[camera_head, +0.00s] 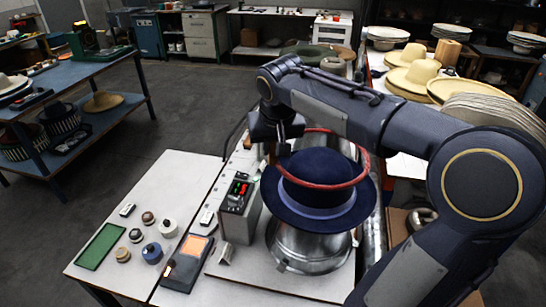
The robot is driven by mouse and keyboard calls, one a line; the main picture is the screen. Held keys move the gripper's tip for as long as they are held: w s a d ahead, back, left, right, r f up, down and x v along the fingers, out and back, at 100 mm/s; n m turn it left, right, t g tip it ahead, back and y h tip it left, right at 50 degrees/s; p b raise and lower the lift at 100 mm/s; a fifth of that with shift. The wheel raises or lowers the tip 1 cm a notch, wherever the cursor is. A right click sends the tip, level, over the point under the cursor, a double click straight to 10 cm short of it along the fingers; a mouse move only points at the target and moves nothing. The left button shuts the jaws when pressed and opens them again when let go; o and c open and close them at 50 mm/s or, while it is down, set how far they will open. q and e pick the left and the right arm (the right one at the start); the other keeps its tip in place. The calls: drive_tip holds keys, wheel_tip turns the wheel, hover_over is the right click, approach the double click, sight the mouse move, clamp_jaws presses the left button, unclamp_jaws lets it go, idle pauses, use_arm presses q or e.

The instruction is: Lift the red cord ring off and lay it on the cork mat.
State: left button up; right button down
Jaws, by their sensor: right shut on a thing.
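The red cord ring (325,187) loops around the crown of the dark blue hat (315,168). Its front crosses the crown and its right side stands clear of the hat. The hat sits brim-down on a metal press block (305,248). My right gripper (281,152) is shut on the ring's left side, beside the crown; the fingertips are small and dark. I cannot tell whether the ring still touches the hat. A brown surface (398,228) shows partly behind my right arm; I cannot tell if it is the cork mat. My left gripper is not in view.
A control box (236,205) stands left of the press. A dark device with an orange pad (187,262), a green mat (98,247) and several spools lie on the white table. My right arm hides much of the right side. Straw hats (415,75) stand behind.

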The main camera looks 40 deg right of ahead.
drive_tip(key=shift+r+p, duration=2.1)
drive_tip(key=shift+r, duration=0.65)
drive_tip(key=shift+r+p, duration=0.95)
drive_tip(key=shift+r, duration=1.95)
